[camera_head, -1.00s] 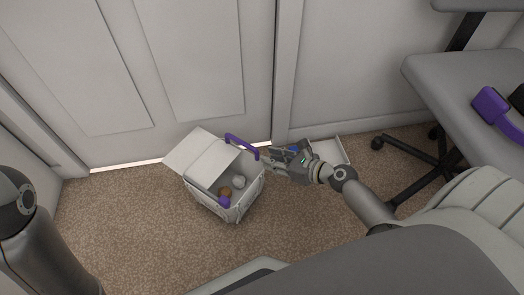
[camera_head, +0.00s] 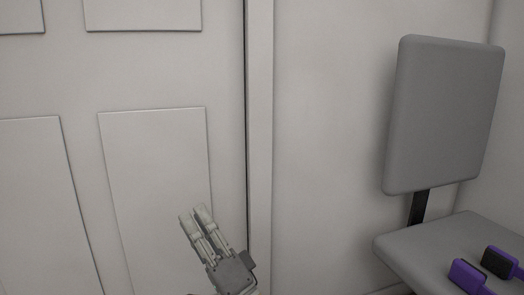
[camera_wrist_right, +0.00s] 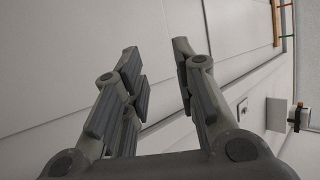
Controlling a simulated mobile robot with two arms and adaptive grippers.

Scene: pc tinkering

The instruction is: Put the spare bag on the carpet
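My right gripper (camera_head: 194,213) is raised in front of the pale panelled door in the head view, with its fingers pointing up and to the left. In the right wrist view its two fingers (camera_wrist_right: 156,52) stand apart with nothing between them. No spare bag and no carpet show in either view now. My left gripper is not in view.
A grey chair has its backrest (camera_head: 445,115) and seat (camera_head: 430,248) at the right of the head view. Purple-and-black items (camera_head: 468,275) lie on the seat. The panelled door (camera_head: 155,180) fills the left. The wrist view shows a small wall plate (camera_wrist_right: 243,106).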

